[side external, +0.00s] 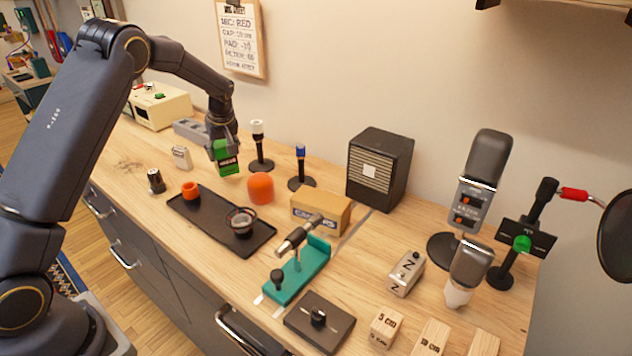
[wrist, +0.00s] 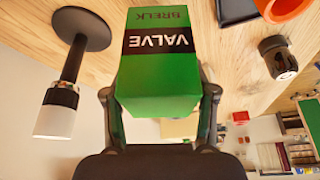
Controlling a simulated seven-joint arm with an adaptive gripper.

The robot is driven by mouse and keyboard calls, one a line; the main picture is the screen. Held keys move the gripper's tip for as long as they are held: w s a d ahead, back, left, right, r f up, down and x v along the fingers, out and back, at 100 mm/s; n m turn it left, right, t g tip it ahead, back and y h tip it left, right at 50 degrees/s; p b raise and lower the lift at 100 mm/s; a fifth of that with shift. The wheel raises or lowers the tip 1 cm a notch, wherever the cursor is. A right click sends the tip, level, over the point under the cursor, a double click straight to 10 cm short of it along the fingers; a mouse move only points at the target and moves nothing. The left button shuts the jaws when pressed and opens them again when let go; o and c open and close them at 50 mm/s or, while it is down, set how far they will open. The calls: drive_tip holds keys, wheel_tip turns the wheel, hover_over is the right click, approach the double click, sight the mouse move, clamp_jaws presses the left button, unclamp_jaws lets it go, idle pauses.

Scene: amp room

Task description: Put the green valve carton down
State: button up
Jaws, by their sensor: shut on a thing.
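The green valve carton (side external: 226,157) is held in my gripper (side external: 224,146) over the back left part of the wooden bench. In the wrist view the carton (wrist: 158,75) fills the middle, with a black band reading VALVE, upside down in the picture. The fingers of my gripper (wrist: 160,105) are shut on its two sides. The carton looks a little above the bench top, but I cannot tell the exact gap beneath it.
A speaker (side external: 379,168) stands right.

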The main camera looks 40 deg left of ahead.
sight(227, 161)
drive_tip(key=shift+w+f, duration=0.15)
drive_tip(key=shift+f, duration=0.05)
drive_tip(key=shift+w+a+f, duration=0.1)
drive_tip(key=shift+w+f, duration=0.05)
drive_tip(key=shift+f, duration=1.55)
drive_tip(key=shift+f, duration=0.1)
drive_tip(key=o, duration=1.2)
